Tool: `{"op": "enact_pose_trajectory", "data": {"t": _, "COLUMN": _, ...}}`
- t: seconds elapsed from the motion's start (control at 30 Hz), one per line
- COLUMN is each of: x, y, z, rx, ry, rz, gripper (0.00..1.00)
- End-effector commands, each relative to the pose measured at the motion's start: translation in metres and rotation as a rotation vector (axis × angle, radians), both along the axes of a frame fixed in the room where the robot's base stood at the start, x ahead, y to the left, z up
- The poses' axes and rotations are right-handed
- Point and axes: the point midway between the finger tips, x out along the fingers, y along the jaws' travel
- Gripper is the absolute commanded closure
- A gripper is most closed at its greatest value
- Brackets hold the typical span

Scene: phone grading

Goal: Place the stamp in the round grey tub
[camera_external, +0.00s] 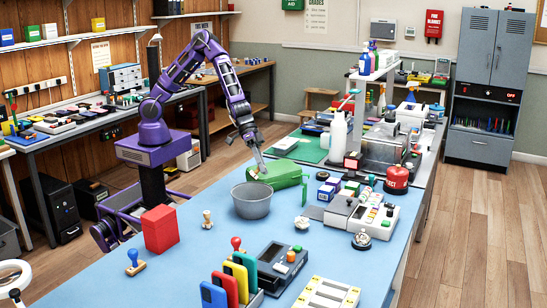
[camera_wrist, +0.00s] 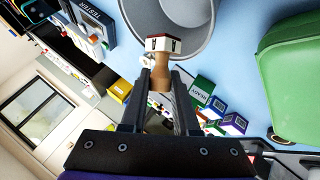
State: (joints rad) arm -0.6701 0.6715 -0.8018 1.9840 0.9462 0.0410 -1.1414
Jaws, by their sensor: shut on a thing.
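The round grey tub (camera_external: 250,203) stands on the blue table, just left of the green case. My gripper (camera_external: 262,168) is low beside the tub's back right rim, in front of the case. In the wrist view, my gripper (camera_wrist: 160,88) is shut on a stamp (camera_wrist: 159,72) by its wooden handle; its white and red head points away from the fingers. The tub (camera_wrist: 196,18) lies beyond that head, which overlaps its rim in the picture. I cannot tell the height between them. In the outside view the held stamp is too small to make out.
The green case (camera_external: 289,174) is close right of the tub. A red block (camera_external: 160,229), a wooden stamp (camera_external: 207,219), a blue-handled stamp (camera_external: 135,262) and a red-handled stamp (camera_external: 237,245) stand nearer.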

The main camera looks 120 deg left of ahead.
Motion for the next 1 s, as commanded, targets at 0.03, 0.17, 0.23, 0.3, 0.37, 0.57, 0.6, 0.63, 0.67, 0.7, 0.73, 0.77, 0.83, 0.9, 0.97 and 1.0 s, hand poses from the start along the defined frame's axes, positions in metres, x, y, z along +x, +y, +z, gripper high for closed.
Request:
{"op": "enact_pose_trajectory", "data": {"t": 0.03, "x": -0.003, "y": 0.009, "z": 0.000, "rx": -0.017, "ry": 0.015, "rz": 0.020, "gripper": 1.00}}
{"op": "enact_pose_trajectory", "data": {"t": 0.17, "x": -0.011, "y": 0.025, "z": 0.000, "rx": -0.057, "ry": 0.051, "rz": 0.067, "gripper": 1.00}}
{"op": "enact_pose_trajectory", "data": {"t": 0.23, "x": -0.015, "y": 0.035, "z": 0.001, "rx": -0.081, "ry": 0.069, "rz": 0.098, "gripper": 1.00}}
{"op": "enact_pose_trajectory", "data": {"t": 0.3, "x": -0.020, "y": 0.047, "z": 0.002, "rx": -0.113, "ry": 0.095, "rz": 0.149, "gripper": 1.00}}
{"op": "enact_pose_trajectory", "data": {"t": 0.37, "x": -0.025, "y": 0.060, "z": 0.003, "rx": -0.156, "ry": 0.125, "rz": 0.220, "gripper": 1.00}}
{"op": "enact_pose_trajectory", "data": {"t": 0.57, "x": -0.031, "y": 0.074, "z": 0.005, "rx": -0.244, "ry": 0.165, "rz": 0.380, "gripper": 1.00}}
{"op": "enact_pose_trajectory", "data": {"t": 0.6, "x": -0.031, "y": 0.077, "z": 0.006, "rx": -0.261, "ry": 0.168, "rz": 0.412, "gripper": 1.00}}
{"op": "enact_pose_trajectory", "data": {"t": 0.63, "x": -0.031, "y": 0.077, "z": 0.006, "rx": -0.273, "ry": 0.172, "rz": 0.434, "gripper": 1.00}}
{"op": "enact_pose_trajectory", "data": {"t": 0.67, "x": -0.032, "y": 0.078, "z": 0.007, "rx": -0.285, "ry": 0.174, "rz": 0.456, "gripper": 1.00}}
{"op": "enact_pose_trajectory", "data": {"t": 0.7, "x": -0.032, "y": 0.079, "z": 0.007, "rx": -0.302, "ry": 0.177, "rz": 0.489, "gripper": 1.00}}
{"op": "enact_pose_trajectory", "data": {"t": 0.73, "x": -0.033, "y": 0.079, "z": 0.008, "rx": -0.314, "ry": 0.180, "rz": 0.513, "gripper": 1.00}}
{"op": "enact_pose_trajectory", "data": {"t": 0.77, "x": -0.033, "y": 0.080, "z": 0.008, "rx": -0.328, "ry": 0.181, "rz": 0.541, "gripper": 1.00}}
{"op": "enact_pose_trajectory", "data": {"t": 0.83, "x": -0.033, "y": 0.079, "z": 0.010, "rx": -0.360, "ry": 0.182, "rz": 0.603, "gripper": 1.00}}
{"op": "enact_pose_trajectory", "data": {"t": 0.9, "x": -0.033, "y": 0.076, "z": 0.011, "rx": -0.395, "ry": 0.183, "rz": 0.670, "gripper": 1.00}}
{"op": "enact_pose_trajectory", "data": {"t": 0.97, "x": -0.032, "y": 0.071, "z": 0.012, "rx": -0.425, "ry": 0.180, "rz": 0.729, "gripper": 1.00}}
{"op": "enact_pose_trajectory", "data": {"t": 1.0, "x": -0.032, "y": 0.068, "z": 0.013, "rx": -0.446, "ry": 0.177, "rz": 0.770, "gripper": 1.00}}
